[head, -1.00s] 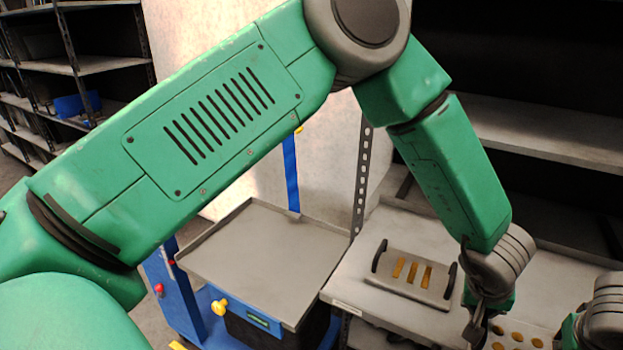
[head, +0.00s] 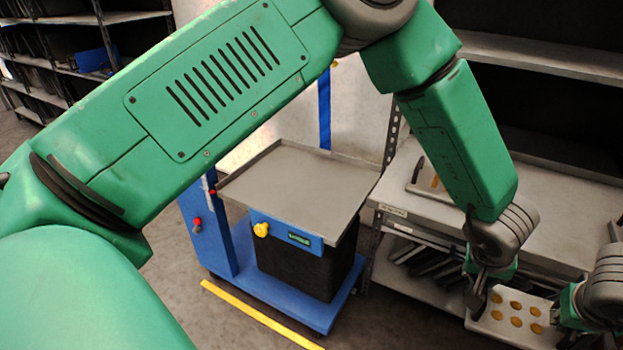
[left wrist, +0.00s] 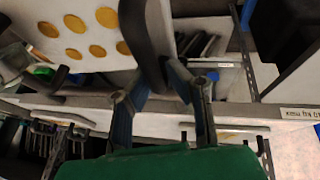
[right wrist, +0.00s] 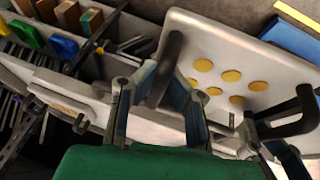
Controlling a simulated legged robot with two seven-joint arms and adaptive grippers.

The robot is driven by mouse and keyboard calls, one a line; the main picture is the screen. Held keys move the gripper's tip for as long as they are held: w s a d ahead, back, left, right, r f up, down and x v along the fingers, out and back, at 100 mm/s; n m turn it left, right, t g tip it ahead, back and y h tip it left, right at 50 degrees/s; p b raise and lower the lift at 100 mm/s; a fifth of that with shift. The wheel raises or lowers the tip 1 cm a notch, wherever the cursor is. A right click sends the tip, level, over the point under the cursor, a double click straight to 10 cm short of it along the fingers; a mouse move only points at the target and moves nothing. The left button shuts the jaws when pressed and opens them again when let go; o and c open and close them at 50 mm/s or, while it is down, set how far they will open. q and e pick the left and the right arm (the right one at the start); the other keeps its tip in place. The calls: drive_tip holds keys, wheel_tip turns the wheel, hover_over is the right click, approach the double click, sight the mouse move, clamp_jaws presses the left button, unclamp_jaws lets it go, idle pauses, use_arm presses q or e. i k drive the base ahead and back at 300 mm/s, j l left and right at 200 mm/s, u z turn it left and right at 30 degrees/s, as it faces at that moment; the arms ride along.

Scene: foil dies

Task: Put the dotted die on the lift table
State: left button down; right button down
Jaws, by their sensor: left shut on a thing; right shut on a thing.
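The dotted die (head: 508,322) is a pale plate with several gold dots and a dark handle at each end. It is held in the air in front of the bench, between my two grippers. My left gripper (head: 478,298) is shut on its left handle; the handle also shows in the left wrist view (left wrist: 152,48). My right gripper (head: 568,314), partly cut off by the frame, is shut on the other handle, seen in the right wrist view (right wrist: 167,65). The lift table (head: 312,192) has a bare grey top with raised edges and stands left of the die.
The lift table's blue base (head: 320,312) stands on the floor by a yellow floor stripe (head: 262,315). Floor in front of the bench looks clear. Dark shelving (head: 560,60) rises behind.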

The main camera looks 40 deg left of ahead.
sight(301, 183)
drive_tip(key=j+u, duration=0.1)
drive_tip(key=j, duration=1.95)
drive_tip(key=i+j, duration=0.15)
drive_tip(key=j, duration=0.2)
drive_tip(key=i+j, duration=0.1)
drive_tip(key=j, duration=0.25)
drive_tip(key=i+j+z, duration=0.1)
drive_tip(key=j, duration=0.25)
drive_tip(key=i+j, duration=0.15)
drive_tip(key=j, duration=0.2)
drive_tip(key=i+j+z, duration=0.1)
drive_tip(key=j, duration=0.25)
